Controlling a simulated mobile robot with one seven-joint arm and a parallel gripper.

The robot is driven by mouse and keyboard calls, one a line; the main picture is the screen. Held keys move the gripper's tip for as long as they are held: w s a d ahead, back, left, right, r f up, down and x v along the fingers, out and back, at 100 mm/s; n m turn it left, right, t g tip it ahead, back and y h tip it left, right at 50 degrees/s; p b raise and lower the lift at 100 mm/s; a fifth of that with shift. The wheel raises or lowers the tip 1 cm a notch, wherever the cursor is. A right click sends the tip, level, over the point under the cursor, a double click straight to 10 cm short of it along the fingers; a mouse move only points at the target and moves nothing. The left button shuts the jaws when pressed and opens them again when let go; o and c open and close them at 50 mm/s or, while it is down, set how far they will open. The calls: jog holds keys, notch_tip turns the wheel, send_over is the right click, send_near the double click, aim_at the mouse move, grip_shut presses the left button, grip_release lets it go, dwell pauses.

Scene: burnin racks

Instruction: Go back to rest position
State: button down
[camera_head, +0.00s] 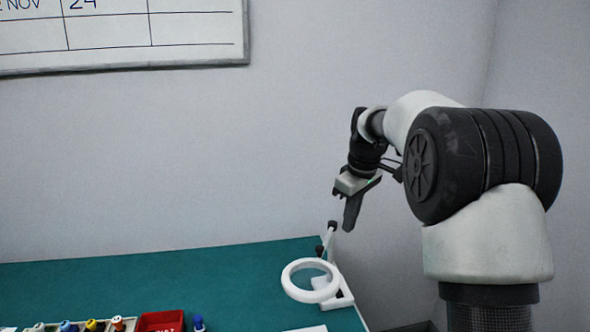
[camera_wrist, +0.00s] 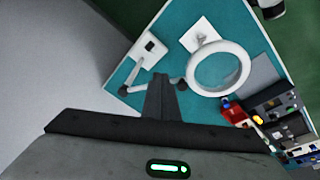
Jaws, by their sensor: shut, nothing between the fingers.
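My gripper (camera_head: 352,214) hangs in the air near the back right corner of the green table (camera_head: 180,280), with its fingers pointing down. Its fingers are together and hold nothing. In the wrist view my gripper (camera_wrist: 160,82) points toward the table corner and the arm of the magnifier lamp. The white ring magnifier lamp (camera_head: 287,279) stands on the table just below my gripper. It also shows in the wrist view (camera_wrist: 190,72). No contact between my gripper and the lamp can be made out.
A red bin (camera_head: 160,321) and several small coloured items (camera_head: 90,325) line the front edge of the picture. Dark equipment (camera_wrist: 275,100) shows at the right of the wrist view. A whiteboard (camera_head: 200,55) hangs on the back wall. The middle of the table is clear.

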jog(key=s+r+m+t, duration=0.15)
jog(key=s+r, duration=0.25)
jog(key=s, duration=0.5)
jog(key=s+r+m, duration=0.3)
jog(key=s+r, duration=0.1)
jog(key=s, duration=0.5)
jog(key=s+f+m+t, duration=0.1)
jog(key=s+f+m, duration=0.1)
jog(key=s, duration=0.6)
jog(key=s+f+m, duration=0.2)
jog(key=s+f, duration=0.1)
jog(key=s, duration=0.6)
jog(key=shift+d+f+t+h, duration=0.15)
jog(key=shift+d+t+h, duration=0.1)
jog(key=shift+t+h, duration=0.15)
